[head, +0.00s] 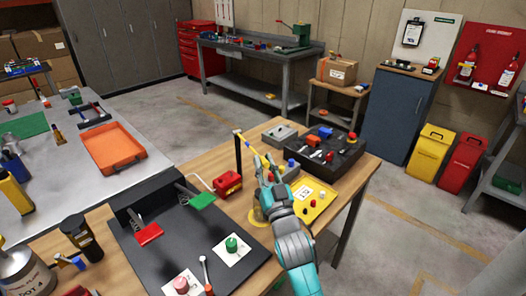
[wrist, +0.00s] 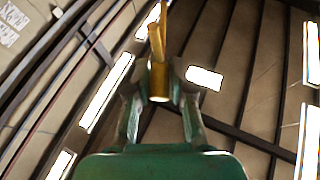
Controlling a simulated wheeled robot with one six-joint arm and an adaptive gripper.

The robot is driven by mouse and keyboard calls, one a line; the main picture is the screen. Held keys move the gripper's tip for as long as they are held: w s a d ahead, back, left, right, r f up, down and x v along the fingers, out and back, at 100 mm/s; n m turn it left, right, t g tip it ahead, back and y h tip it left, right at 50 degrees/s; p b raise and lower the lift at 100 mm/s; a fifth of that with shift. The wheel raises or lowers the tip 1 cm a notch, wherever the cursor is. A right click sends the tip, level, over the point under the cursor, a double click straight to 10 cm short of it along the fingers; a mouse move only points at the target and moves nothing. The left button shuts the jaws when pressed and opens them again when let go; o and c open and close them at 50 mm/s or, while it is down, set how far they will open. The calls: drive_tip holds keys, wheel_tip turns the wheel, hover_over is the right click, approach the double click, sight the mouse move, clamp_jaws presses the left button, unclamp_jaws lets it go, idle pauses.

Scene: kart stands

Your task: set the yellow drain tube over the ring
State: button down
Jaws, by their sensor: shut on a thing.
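My gripper (head: 266,172) is above the wooden bench in the head view. It is shut on the yellow drain tube (head: 253,148), which slants up and left from the fingers toward the top of a thin black post (head: 238,156). In the wrist view the tube (wrist: 159,82) sits between the two fingertips (wrist: 158,92), its near end facing the camera and its far part running up out of frame. Whether the tube touches the post is unclear. I cannot make out the ring for certain. A yellow round shape (head: 258,215) lies partly behind my arm on the bench.
A red box (head: 227,184) stands left of the gripper, with a black panel (head: 165,255) in front. A black tray (head: 345,158) of small parts and a yellow board (head: 322,205) lie to the right. A grey block (head: 280,135) stands behind. Bare wood shows between them.

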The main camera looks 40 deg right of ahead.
drive_tip(key=shift+f, duration=0.85)
drive_tip(key=shift+d, duration=0.1)
drive_tip(key=c, duration=1)
unclamp_jaws()
drive_tip(key=shift+c, duration=0.2)
drive_tip(key=shift+r, duration=0.1)
drive_tip(key=v, duration=0.7)
drive_tip(key=shift+s, duration=0.2)
